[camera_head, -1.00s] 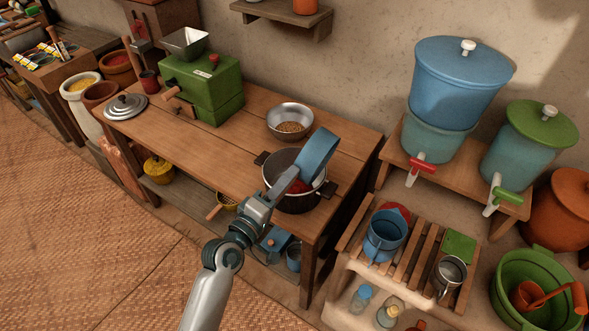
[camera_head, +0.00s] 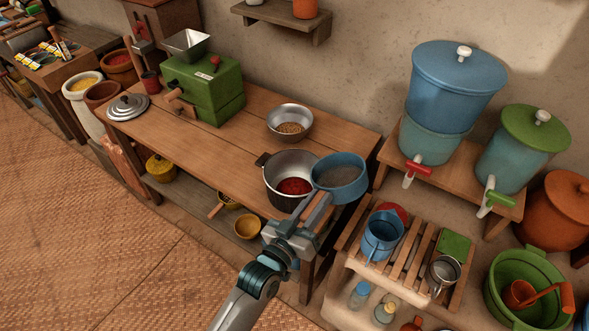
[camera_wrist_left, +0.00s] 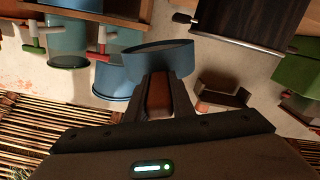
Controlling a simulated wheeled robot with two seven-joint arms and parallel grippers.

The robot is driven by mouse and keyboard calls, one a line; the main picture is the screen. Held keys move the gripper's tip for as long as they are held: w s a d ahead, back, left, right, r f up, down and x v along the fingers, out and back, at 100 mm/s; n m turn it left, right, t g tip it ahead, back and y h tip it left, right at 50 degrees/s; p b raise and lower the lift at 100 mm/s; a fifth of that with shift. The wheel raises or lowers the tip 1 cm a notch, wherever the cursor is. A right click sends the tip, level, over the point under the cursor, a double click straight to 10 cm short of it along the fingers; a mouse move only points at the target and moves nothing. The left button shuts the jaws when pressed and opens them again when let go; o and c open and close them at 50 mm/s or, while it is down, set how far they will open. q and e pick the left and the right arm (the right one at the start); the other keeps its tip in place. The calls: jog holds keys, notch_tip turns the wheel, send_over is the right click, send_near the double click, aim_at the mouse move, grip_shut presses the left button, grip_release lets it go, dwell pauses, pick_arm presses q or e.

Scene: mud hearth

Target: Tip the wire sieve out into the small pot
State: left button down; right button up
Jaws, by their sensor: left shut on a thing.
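The wire sieve (camera_head: 341,177), with a blue rim, grey mesh and wooden handle, is at the right side of the small pot (camera_head: 270,188). It overlaps the pot's right rim in the head view, and its mesh looks bare. The dark-sided metal pot stands on the wooden table with red contents (camera_head: 295,186) in it. My left gripper (camera_head: 314,212) is shut on the sieve's handle, in front of the pot. In the left wrist view the sieve's blue rim (camera_wrist_left: 150,62) shows beyond the fingers (camera_wrist_left: 157,96). My right gripper is not in view.
A metal bowl of grain (camera_head: 290,122) stands behind the pot on the table (camera_head: 200,140). A green mill (camera_head: 208,88) and a lid (camera_head: 128,107) are further left. A slatted rack (camera_head: 405,245) with a blue jug (camera_head: 383,236) is at the right.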

aim_at(336, 199)
pick_arm(q)
jog(key=shift+s+d+r+m+p, duration=0.25)
jog(key=shift+s+d+m+p, duration=0.1)
jog(key=shift+d+m+p, duration=0.15)
jog(key=shift+s+d+f+m, duration=0.4)
jog(key=shift+d+m, duration=0.1)
jog(key=shift+m, duration=0.3)
jog(key=shift+s+d+f+m, duration=0.35)
jog(key=shift+d+m, duration=0.1)
jog(key=shift+m, duration=0.25)
jog(key=shift+a, duration=0.15)
